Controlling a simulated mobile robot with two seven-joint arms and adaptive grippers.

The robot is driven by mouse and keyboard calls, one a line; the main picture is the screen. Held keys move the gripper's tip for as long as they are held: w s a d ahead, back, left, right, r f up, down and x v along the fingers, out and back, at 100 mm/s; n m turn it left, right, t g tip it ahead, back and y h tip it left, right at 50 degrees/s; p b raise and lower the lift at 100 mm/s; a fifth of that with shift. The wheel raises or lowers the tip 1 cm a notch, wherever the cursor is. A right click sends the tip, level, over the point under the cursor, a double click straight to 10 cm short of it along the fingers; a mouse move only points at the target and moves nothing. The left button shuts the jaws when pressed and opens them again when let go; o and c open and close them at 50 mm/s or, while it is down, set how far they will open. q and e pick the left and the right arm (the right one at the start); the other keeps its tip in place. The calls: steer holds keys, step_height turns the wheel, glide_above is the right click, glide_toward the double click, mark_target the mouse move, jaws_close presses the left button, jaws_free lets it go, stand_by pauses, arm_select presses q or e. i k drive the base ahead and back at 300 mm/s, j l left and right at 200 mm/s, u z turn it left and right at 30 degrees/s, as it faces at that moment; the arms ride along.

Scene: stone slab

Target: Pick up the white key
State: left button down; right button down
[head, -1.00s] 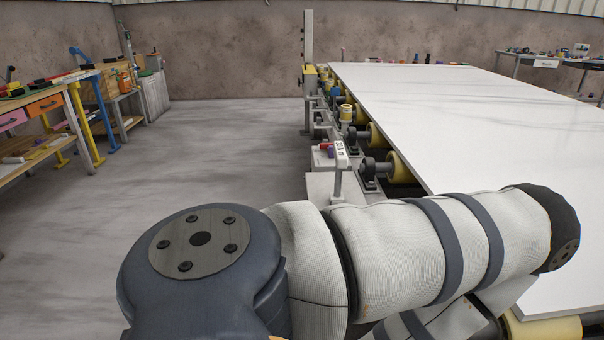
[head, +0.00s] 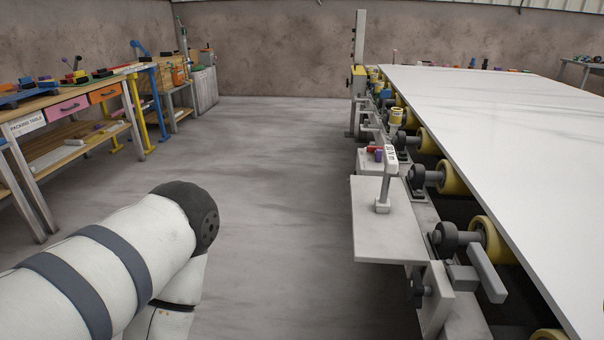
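I cannot make out a white key in the head view. A small grey side shelf (head: 375,235) juts from the roller frame, with an upright post carrying a white lettered label (head: 391,158). Small red and purple items (head: 374,152) sit just behind the post, too small to identify. My white and grey left arm comes in from the lower left and ends in view at a dark joint cap, over the floor. Neither gripper is in view.
A large white slab (head: 480,110) lies on yellow rollers (head: 452,177) at the right. A packing table (head: 60,108) with drawers and small coloured items stands at the left. The grey floor (head: 285,150) between them is clear.

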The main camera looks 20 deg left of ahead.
mark_target(383, 205)
steer(key=i+j+z, duration=0.4)
steer(key=j+z, duration=0.15)
steer(key=j, duration=0.15)
steer(key=i+j+z, duration=0.1)
steer(key=j+z, duration=0.2)
steer(key=j, duration=0.1)
